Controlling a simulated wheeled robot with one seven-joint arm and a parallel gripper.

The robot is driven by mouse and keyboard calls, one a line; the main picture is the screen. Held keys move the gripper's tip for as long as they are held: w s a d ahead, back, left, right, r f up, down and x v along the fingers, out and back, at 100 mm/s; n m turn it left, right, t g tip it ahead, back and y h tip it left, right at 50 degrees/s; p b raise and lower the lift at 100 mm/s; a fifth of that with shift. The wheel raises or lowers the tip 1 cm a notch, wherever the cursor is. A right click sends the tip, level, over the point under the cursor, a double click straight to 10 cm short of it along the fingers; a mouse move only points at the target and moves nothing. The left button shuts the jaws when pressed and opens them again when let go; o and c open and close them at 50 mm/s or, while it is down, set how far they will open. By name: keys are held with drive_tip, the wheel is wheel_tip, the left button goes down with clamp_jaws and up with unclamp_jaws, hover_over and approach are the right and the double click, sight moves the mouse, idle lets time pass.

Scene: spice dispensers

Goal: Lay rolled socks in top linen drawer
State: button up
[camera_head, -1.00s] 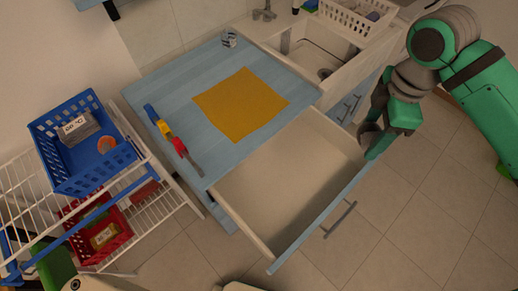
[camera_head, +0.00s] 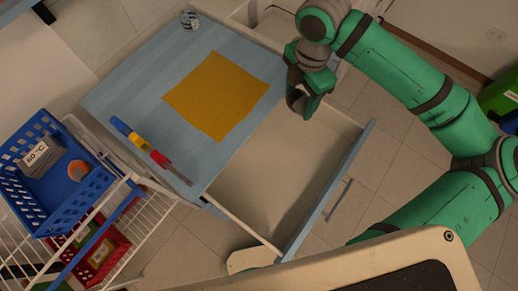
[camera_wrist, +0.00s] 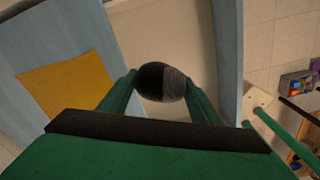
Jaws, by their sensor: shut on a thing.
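The rolled socks (camera_wrist: 162,82) form a dark grey and black ball in the wrist view. My gripper (camera_head: 303,106) is shut on them, with one finger on each side. In the head view it is over the far right end of the open drawer, and the socks are mostly hidden by the fingers. The top drawer (camera_head: 262,178) is pulled out from the blue cabinet. Its pale inside looks empty where it shows. In the wrist view the socks are seen against the drawer's pale floor (camera_wrist: 180,32); their height above it is hard to tell.
A yellow cloth (camera_head: 217,95) and a multicoloured tool-like item (camera_head: 150,150) lie on the blue cabinet top (camera_head: 120,88). A small jar (camera_head: 189,19) stands at its back. A wire rack with a blue basket (camera_head: 72,215) and a red basket (camera_head: 108,250) stands at left.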

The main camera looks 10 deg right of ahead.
drive_tip(key=s+f+n, duration=0.2)
drive_tip(key=s+f, duration=0.3)
drive_tip(key=f, duration=0.2)
drive_tip(key=n, duration=0.3)
hover_over(311, 140)
drive_tip(key=f, duration=1.4)
drive_tip(key=shift+s+a+f, duration=0.35)
drive_tip(key=shift+f, duration=0.05)
drive_tip(key=shift+w+d+f, duration=0.35)
drive_tip(key=shift+d+f, duration=0.05)
drive_tip(key=shift+f, duration=1.65)
drive_tip(key=shift+f, duration=0.15)
drive_tip(key=o, duration=1)
drive_tip(key=shift+o, duration=0.2)
